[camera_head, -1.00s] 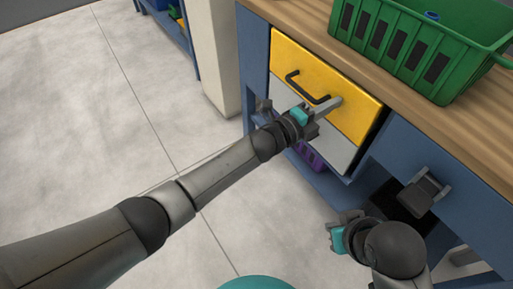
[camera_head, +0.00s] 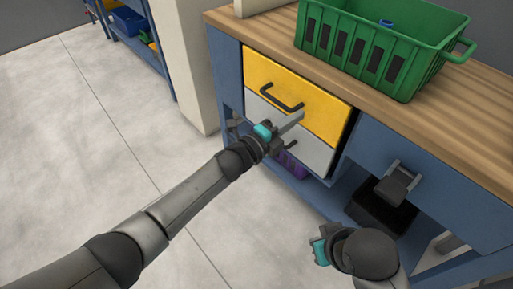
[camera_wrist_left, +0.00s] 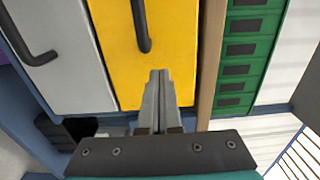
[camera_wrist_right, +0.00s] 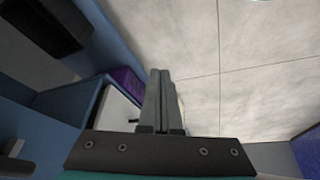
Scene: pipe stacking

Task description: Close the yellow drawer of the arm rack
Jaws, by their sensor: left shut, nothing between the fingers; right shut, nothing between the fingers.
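The yellow drawer (camera_head: 318,111) is the upper drawer of the blue rack under a wooden top, with a black bar handle (camera_head: 280,99). Its front looks roughly in line with the white drawer (camera_head: 313,150) below; whether it is fully flush I cannot tell. The yellow front (camera_wrist_left: 172,40) also fills the middle of the left wrist view. My left gripper (camera_head: 300,117) is shut and empty, its tips before the lower part of the yellow front; contact is unclear. My right gripper (camera_head: 318,251) is shut and empty, low and away from the drawers; its fingers show in its wrist view (camera_wrist_right: 158,100).
A green crate (camera_head: 372,45) stands on the wooden worktop (camera_head: 450,95). A black bin (camera_head: 380,205) sits under the bench at right. A purple item (camera_head: 291,166) lies below the white drawer. Grey floor (camera_head: 110,130) is open at left.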

